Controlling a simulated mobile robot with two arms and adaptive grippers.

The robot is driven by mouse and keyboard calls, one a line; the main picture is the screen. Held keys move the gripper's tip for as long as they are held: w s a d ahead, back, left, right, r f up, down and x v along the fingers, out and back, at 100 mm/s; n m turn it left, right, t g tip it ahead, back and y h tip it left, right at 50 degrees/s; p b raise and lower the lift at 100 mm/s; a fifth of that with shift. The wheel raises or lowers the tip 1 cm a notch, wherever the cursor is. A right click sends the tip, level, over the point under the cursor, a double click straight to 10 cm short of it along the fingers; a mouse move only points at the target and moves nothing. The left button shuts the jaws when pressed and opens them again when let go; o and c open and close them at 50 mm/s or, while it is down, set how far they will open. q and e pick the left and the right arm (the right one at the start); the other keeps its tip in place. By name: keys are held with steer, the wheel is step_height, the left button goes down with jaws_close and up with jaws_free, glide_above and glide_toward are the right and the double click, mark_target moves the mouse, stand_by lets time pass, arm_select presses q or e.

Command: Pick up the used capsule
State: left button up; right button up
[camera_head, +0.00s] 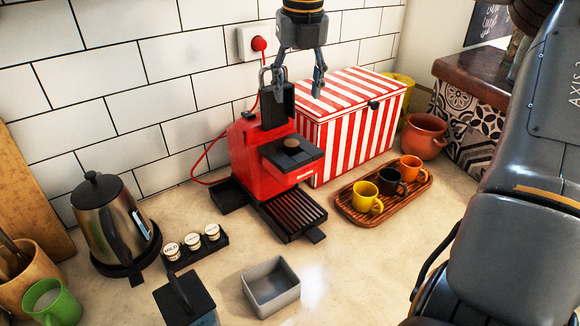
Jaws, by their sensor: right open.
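A small round brown capsule (291,143) sits in the black top part of the red coffee machine (254,158), whose black lever stands raised behind it. It is too small to tell for certain that it is the used one. My right gripper (297,88) points down from the top of the view, above the machine and the capsule. Its two fingers are spread, with nothing between them. My left gripper is not in view.
A black holder with several labelled capsules (193,241) stands beside the kettle (106,215). An empty grey box (271,286) and a dark-lidded container (184,298) are in front. A striped box (350,130) and cup tray (375,213) are right. Counter between them is clear.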

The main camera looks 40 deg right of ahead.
steer(key=f, duration=0.1)
steer(key=p, duration=0.1)
glide_above(292, 143)
steer(key=s, duration=0.1)
step_height(292, 143, down, 6)
steer(key=shift+f, duration=0.1)
steer(key=f, duration=0.1)
steer(key=f+p, duration=0.1)
steer(key=f, duration=0.1)
steer(key=w+f+p, duration=0.1)
steer(key=shift+a+f, duration=0.1)
steer(key=shift+f, duration=0.6)
steer(key=shift+c, duration=0.6)
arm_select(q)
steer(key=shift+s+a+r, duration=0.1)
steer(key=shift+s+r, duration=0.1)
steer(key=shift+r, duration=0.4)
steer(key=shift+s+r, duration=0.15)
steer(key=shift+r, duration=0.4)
arm_select(e)
steer(key=c, duration=0.7)
